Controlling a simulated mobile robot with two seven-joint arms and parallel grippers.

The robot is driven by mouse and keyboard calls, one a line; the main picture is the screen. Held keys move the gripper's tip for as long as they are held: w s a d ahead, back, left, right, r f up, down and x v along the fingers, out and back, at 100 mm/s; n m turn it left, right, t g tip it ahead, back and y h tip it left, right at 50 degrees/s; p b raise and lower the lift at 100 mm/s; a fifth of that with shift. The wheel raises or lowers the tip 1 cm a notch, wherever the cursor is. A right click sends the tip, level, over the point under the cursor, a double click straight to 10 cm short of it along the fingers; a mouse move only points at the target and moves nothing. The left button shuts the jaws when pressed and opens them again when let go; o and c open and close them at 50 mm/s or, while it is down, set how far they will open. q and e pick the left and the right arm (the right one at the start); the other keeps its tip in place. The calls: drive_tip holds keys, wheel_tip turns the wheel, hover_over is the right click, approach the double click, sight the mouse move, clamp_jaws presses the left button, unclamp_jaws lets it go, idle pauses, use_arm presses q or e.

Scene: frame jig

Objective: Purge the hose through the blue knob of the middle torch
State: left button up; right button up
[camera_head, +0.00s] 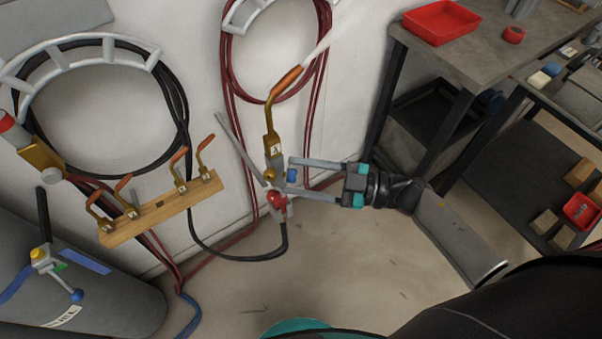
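The middle torch (269,146) stands roughly upright against the wall, with a brass body and an orange tip. A pale white streak (322,43) spreads up and right from the tip. Its blue knob (291,175) is on the right side of its lower body; a red knob (277,198) sits just below. A dark hose (283,242) loops down from its base. My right gripper (289,176) comes in from the right, its two fingers apart, one above and one below the blue knob, with small gaps showing. My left gripper is not in view.
Thin grey rods (236,140) lean close left of the torch. A wooden rack (160,209) with several brass, orange-tipped pieces is further left. A grey cylinder (110,300) stands at lower left. A workbench (470,60) with a red tray (441,21) is at upper right.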

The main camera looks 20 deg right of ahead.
drive_tip(key=v, duration=1.5)
drive_tip(key=shift+d, duration=0.15)
